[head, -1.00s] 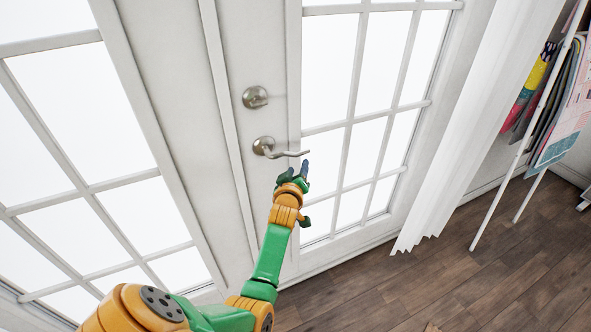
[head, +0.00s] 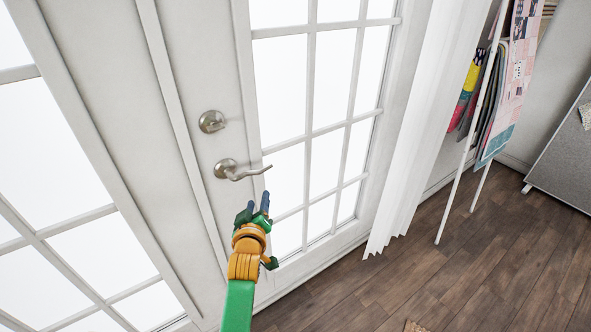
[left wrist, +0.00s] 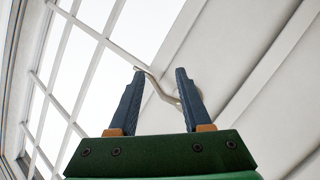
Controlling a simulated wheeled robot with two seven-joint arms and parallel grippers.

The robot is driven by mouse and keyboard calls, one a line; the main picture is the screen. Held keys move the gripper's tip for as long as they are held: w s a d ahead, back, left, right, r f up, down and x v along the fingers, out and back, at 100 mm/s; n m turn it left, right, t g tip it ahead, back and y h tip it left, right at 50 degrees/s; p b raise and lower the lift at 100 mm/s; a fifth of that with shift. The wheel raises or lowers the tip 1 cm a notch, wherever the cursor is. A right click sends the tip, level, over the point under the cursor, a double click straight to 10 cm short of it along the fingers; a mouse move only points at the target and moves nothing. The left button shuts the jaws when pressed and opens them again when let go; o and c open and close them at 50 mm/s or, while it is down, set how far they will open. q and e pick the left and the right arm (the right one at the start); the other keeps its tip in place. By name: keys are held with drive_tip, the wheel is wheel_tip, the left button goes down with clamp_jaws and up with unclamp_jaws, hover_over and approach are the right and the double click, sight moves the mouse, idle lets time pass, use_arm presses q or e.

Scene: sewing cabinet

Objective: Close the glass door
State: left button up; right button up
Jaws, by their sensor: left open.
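The glass door (head: 247,75) is white with a grid of panes, and it looks about flush with the paned panel on its left. I cannot tell whether it is latched. Its metal lever handle (head: 226,168) points right, below a round lock (head: 212,121). My left gripper (head: 257,203) is open and empty, just below the lever's free end in the head view, with no contact visible. In the left wrist view, the lever handle (left wrist: 150,73) shows beyond and between the two dark blue fingertips. My right gripper is not in view.
A white curtain (head: 410,140) hangs at the right of the door. Beyond it, a white rack (head: 470,140) holds hanging fabrics (head: 506,85). A grey board (head: 562,155) stands at the far right. The wooden floor (head: 470,265) between them is mostly clear.

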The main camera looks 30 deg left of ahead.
use_arm(q)
drive_tip(key=s+d+f+m+g+h, duration=0.2)
drive_tip(key=s+d+f+m, duration=0.15)
drive_tip(key=f, duration=0.45)
drive_tip(key=s+d+f+m+g+h, duration=0.1)
drive_tip(key=s+d+f+m+h, duration=0.15)
drive_tip(key=d+f, duration=0.45)
drive_tip(key=s+d+f+m+g+h, duration=0.2)
drive_tip(key=s+d+f+m, duration=0.1)
drive_tip(key=f, duration=0.7)
drive_tip(key=s+f+m+g, duration=0.3)
drive_tip(key=s+f, duration=0.4)
drive_tip(key=s, duration=0.7)
drive_tip(key=s+d+f+m+g+h, duration=0.1)
drive_tip(key=s+f+m+g, duration=0.2)
drive_tip(key=s+f, duration=0.4)
drive_tip(key=s+g, duration=0.1)
drive_tip(key=s, duration=0.7)
drive_tip(key=shift+s+d+m, duration=0.15)
drive_tip(key=shift+d+m, duration=0.15)
drive_tip(key=shift+m, duration=0.1)
